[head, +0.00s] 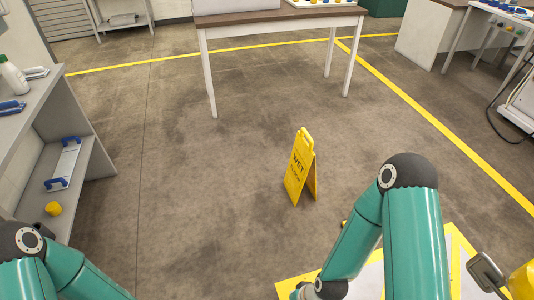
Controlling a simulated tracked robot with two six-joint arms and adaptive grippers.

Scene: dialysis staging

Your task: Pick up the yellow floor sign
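The yellow floor sign (298,172) stands upright on the grey floor in the head view, a little right of the middle. It is an A-frame with a handle loop at the top and dark "WET" lettering on its front panel. Nothing touches it. My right arm shows at the lower right, bent at its elbow, nearer to me than the sign. My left arm shows only in the lower left corner. Both grippers are outside the picture, so I cannot see their state.
A table (275,20) stands beyond the sign. A grey shelf unit (95,155) stands at left. Yellow-bordered floor panels (290,288) lie at the lower right, near a partly seen yellow object (524,282). Floor around the sign is clear, except a small yellow item near my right arm.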

